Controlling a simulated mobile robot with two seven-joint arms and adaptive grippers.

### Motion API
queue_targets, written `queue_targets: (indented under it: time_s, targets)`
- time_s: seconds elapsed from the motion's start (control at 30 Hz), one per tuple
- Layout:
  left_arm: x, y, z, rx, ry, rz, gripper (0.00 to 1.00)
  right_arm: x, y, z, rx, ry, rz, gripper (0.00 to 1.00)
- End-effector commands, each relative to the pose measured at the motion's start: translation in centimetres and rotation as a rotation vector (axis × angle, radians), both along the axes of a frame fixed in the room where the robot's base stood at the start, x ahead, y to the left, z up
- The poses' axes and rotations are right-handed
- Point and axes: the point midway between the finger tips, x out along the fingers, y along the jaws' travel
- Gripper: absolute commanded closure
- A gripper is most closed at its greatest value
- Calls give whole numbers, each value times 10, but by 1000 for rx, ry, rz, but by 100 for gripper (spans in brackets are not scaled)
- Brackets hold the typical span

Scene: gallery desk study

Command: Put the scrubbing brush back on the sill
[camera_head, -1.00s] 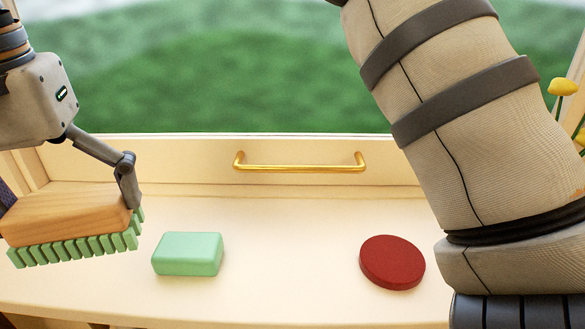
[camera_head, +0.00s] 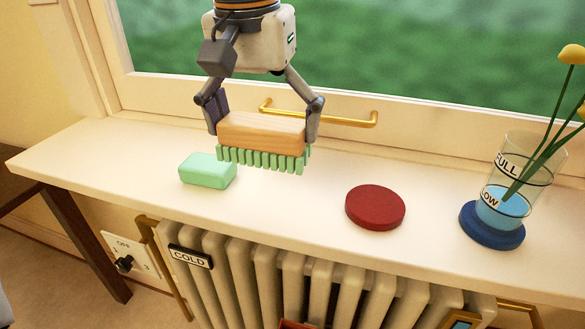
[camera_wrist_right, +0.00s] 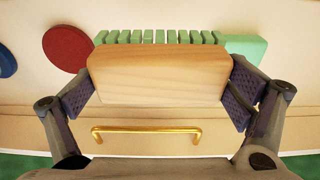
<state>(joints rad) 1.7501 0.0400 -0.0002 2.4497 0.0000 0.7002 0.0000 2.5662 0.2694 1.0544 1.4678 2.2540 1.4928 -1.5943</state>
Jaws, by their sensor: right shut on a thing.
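The scrubbing brush (camera_head: 262,132) has a wooden block and green bristles pointing down. My right gripper (camera_head: 263,124) is shut on the two ends of its block, from above. The brush is over the sill (camera_head: 300,205), behind and right of the green soap-like block; I cannot tell whether its bristles touch the sill. In the right wrist view the wooden block (camera_wrist_right: 158,75) sits between the two finger pads, with bristles along its far side. My left gripper is not in view.
A pale green block (camera_head: 207,170) and a red disc (camera_head: 375,207) lie on the sill. A glass with yellow flowers (camera_head: 503,190) stands on a blue disc (camera_head: 490,228) at the right. A brass handle (camera_head: 340,120) is behind; a radiator (camera_head: 300,285) is below. The sill's left end is clear.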

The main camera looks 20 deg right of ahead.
Motion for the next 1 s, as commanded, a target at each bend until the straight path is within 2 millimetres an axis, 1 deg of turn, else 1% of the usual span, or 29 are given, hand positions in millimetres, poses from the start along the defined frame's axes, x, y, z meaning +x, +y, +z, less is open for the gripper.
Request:
queue_targets:
  time_s: [0.03,0.1,0.2,0.27,0.37,0.4,0.5,0.6,0.87,0.9,0.93,1.0]
  targets:
    - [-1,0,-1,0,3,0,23,7,-9,-12,1,6,-2,31]
    - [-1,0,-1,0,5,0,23,15,-19,-28,-1,4,-1,31]
    - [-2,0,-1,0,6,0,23,24,-29,-44,0,2,0,31]
    - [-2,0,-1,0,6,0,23,27,-33,-48,2,0,-1,31]
    - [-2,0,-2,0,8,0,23,34,-42,-62,0,1,0,31]
    - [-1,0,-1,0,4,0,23,33,-41,-71,-2,1,3,31]
    - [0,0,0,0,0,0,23,33,-41,-86,-1,-1,2,31]
    - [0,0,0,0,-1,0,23,33,-40,-90,0,-3,1,31]
    - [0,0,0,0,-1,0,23,33,-40,-93,0,-2,1,31]
    - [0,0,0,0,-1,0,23,33,-40,-94,0,-2,1,3]
    - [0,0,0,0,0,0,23,33,-40,-93,0,-2,1,0]
    - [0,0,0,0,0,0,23,33,-40,-93,0,-2,1,0]
